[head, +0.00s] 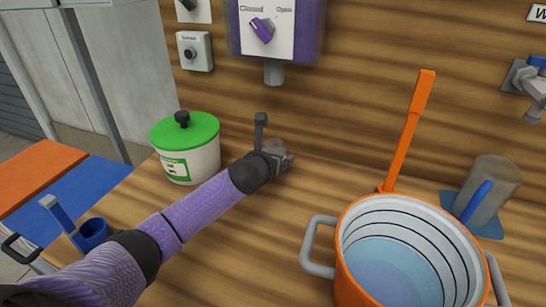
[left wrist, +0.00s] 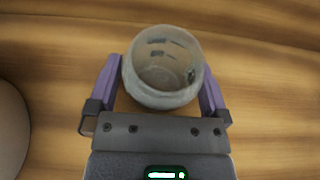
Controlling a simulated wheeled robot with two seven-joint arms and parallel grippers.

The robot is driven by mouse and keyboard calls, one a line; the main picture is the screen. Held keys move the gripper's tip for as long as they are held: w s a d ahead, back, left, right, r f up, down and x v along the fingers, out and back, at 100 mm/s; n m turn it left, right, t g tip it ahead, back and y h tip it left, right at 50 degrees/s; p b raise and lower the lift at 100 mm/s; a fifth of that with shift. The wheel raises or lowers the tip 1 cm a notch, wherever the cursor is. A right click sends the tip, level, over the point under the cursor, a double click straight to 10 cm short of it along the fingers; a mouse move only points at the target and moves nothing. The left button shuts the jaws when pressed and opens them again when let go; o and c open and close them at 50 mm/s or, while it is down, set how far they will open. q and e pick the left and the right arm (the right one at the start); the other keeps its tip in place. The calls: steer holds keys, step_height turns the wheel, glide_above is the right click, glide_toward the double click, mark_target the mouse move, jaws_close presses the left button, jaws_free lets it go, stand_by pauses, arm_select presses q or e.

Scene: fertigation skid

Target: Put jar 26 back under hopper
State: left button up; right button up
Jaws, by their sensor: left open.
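A clear, empty-looking glass jar (left wrist: 163,68) stands on the wooden worktop between the purple fingers of my left gripper (left wrist: 160,88). It has dark marks on its wall, and I cannot read a number on it. The fingers are open, one on each side, very close to the glass; I cannot tell if they touch. In the head view the jar (head: 275,147) is mostly hidden by my gripper (head: 280,163). The purple hopper unit (head: 308,30), with a Closed/Open dial and a grey outlet (head: 274,72), is on the wall above the jar. My right gripper is out of view.
A white tub with a green lid (head: 187,160) stands left of my gripper. An orange pot (head: 350,225) with pale liquid is at the lower right, an orange-handled tool rising behind it. A grey jug (head: 492,187) sits on a blue mat. Worktop between tub and pot is largely clear.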

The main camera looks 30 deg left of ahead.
arm_select(q)
steer(key=shift+s+r, duration=0.15)
steer(key=shift+r, duration=0.1)
steer(key=p+v, duration=0.5)
steer(key=v, duration=0.6)
steer(key=shift+p, duration=0.3)
steer(key=shift+s+d, duration=0.1)
steer(key=shift+s, duration=0.25)
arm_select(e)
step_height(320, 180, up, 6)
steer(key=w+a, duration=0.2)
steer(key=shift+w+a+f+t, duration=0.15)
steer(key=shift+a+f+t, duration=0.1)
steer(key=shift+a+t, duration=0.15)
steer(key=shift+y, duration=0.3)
